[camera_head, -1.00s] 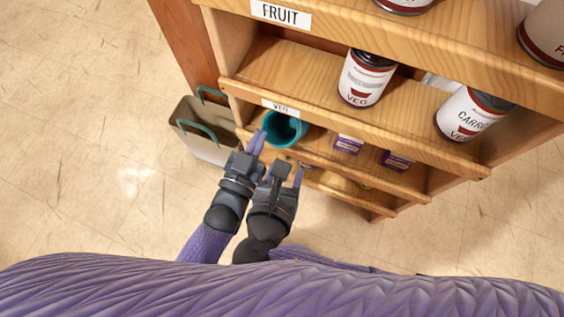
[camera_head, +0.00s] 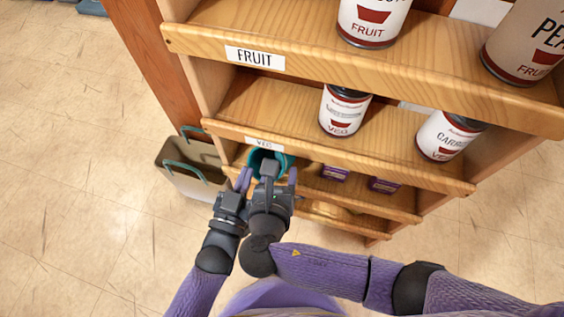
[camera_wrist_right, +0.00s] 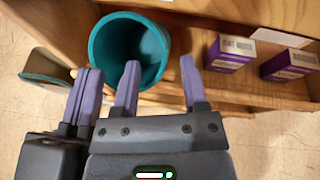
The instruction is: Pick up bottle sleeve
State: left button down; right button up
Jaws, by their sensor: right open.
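The bottle sleeve appears to be the teal, open-topped cylinder (camera_head: 284,160) on the lower shelf, under the VEG label. It shows larger in the right wrist view (camera_wrist_right: 105,35), hollow, with its mouth facing the camera. My right gripper (camera_wrist_right: 160,85) is open, with nothing between its fingers. In that view its left finger overlaps the sleeve's mouth and its right finger lies right of the rim; I cannot tell whether either touches. In the head view it covers much of the sleeve. My left gripper (camera_head: 243,180) is beside it on the left, fingers together and empty.
A beige bin with teal handles (camera_head: 190,170) stands on the floor left of the shelf. Purple boxes (camera_wrist_right: 229,54) (camera_wrist_right: 290,64) sit right of the sleeve. Cans (camera_head: 345,110) (camera_head: 448,136) stand on the shelf above.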

aim_at(255, 159)
jog(key=shift+x, duration=1.9)
pick_arm(q)
jog(key=shift+s+f, duration=0.1)
jog(key=shift+f, duration=0.25)
pick_arm(e)
jog(key=shift+f, duration=0.1)
jog(key=shift+s, duration=0.1)
grip_shut()
pick_arm(q)
jog(key=shift+d, duration=0.1)
jog(key=shift+r, duration=0.15)
jog(key=shift+r, duration=0.6)
pick_arm(e)
jog(key=shift+f, duration=0.1)
pick_arm(q)
jog(key=v, duration=0.7)
jog(key=shift+s, duration=0.2)
